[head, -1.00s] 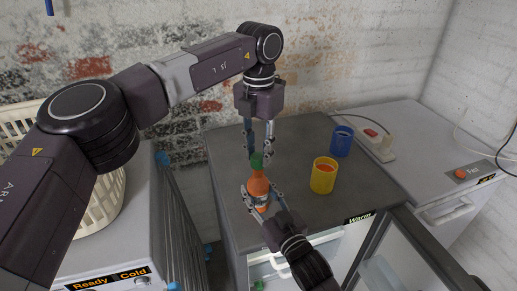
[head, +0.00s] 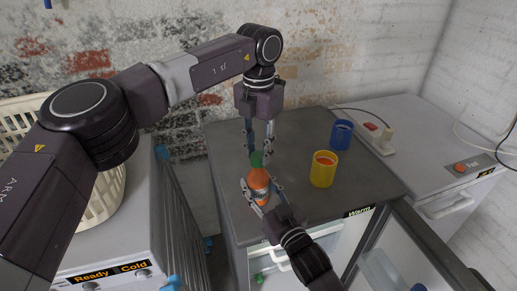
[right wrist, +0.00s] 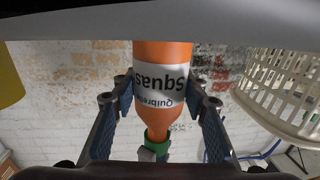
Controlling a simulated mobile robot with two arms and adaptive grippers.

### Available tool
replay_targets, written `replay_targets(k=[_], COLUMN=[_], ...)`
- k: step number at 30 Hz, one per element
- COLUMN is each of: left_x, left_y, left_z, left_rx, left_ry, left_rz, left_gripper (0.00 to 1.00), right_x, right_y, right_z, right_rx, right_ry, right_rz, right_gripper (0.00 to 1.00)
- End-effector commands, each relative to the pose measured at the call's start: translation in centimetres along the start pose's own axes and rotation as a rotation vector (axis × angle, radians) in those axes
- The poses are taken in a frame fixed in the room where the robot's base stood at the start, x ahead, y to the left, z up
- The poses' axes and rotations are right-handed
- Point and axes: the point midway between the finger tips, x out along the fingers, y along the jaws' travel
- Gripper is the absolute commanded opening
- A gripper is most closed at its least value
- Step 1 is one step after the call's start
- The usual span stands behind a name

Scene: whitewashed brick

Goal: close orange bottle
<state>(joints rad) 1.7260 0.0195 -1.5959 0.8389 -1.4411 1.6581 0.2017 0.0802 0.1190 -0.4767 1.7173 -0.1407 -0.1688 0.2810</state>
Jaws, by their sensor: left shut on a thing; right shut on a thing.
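The orange bottle (head: 259,186) stands upright in the head view, over the near left part of the grey top. My right gripper (head: 261,190) is shut on its body from the near side. In the right wrist view the bottle (right wrist: 163,70), with a white label, sits between the two fingers of my right gripper (right wrist: 164,92). A green cap (head: 256,159) is at the bottle's mouth, and also shows in the right wrist view (right wrist: 156,141). My left gripper (head: 258,155) points down from above and is shut on the cap. Whether the cap is fully seated is hidden.
A yellow cup (head: 323,172) with orange content and a blue cup (head: 342,135) stand to the right on the grey top (head: 300,125). A power strip (head: 378,136) lies beyond. Below, an appliance door (head: 400,252) hangs open. A cream basket (head: 104,195) is at left.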

Motion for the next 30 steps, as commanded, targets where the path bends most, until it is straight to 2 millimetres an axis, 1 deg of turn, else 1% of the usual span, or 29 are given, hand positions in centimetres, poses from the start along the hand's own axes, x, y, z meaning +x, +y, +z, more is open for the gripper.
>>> replay_targets(k=[8, 26, 30], left_x=[0.1, 1.2, 1.2], left_y=[0.0, 0.0, 0.0], left_z=[0.0, 0.0, 0.0], left_rx=[0.000, 0.002, 0.057], left_ry=[0.000, 0.000, 0.000], left_rz=[0.000, 0.000, 0.000], left_gripper=[0.16, 0.16, 0.16], right_x=[0.0, 0.0, 0.0], right_y=[0.0, 0.0, 0.0], right_z=[0.0, 0.0, 0.0], right_rx=[0.000, 0.000, 0.000], right_ry=[0.000, 0.000, 0.000], right_rz=[0.000, 0.000, 0.000], right_gripper=[0.00, 0.00, 0.00])
